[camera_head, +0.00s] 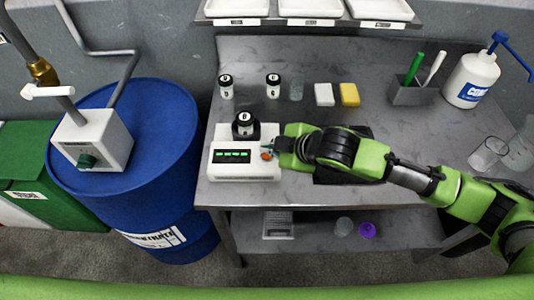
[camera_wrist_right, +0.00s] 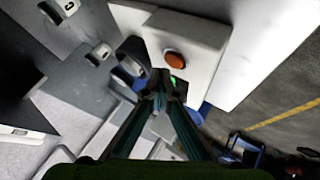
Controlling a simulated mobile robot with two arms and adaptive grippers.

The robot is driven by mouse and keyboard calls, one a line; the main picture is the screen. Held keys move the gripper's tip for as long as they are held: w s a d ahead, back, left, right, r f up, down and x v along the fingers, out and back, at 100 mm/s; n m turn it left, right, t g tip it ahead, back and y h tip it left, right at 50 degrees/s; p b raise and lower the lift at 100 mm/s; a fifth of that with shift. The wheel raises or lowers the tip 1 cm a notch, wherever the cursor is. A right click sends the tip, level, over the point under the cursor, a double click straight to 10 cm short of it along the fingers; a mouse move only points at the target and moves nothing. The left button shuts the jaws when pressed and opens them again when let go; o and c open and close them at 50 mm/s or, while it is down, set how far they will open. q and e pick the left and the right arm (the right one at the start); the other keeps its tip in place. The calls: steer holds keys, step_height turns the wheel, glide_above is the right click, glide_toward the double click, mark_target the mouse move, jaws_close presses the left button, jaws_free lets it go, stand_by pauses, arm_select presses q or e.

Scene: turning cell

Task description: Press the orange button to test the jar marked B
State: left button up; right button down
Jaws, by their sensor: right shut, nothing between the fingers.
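The white tester (camera_head: 245,172) stands at the table's front left, with a green lit display (camera_head: 232,156). A jar with a black lid (camera_head: 243,124) sits in its dark holder; its letter is too small to read surely. The orange button (camera_head: 266,155) is on the tester's right part and shows whole in the right wrist view (camera_wrist_right: 175,60). My right gripper (camera_head: 271,149) is shut and empty, its tips right by the button; whether they touch it I cannot tell. In the wrist view the shut fingertips (camera_wrist_right: 161,80) appear just below the button. My left gripper is not in view.
A pen holder (camera_head: 411,93) and a bottle (camera_head: 470,82) are at back right. A blue drum (camera_head: 125,165) stands left.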

mark_target(268, 157)
steer(key=shift+f, duration=0.1)
stand_by(0.5)
steer(key=shift+f, duration=0.3)
steer(key=shift+f, duration=0.45)
stand_by(0.7)
steer(key=shift+r+p, duration=0.85)
steer(key=shift+p, duration=0.25)
step_height(268, 157, up, 5)
steer(key=p, duration=0.5)
steer(key=shift+r, duration=0.1)
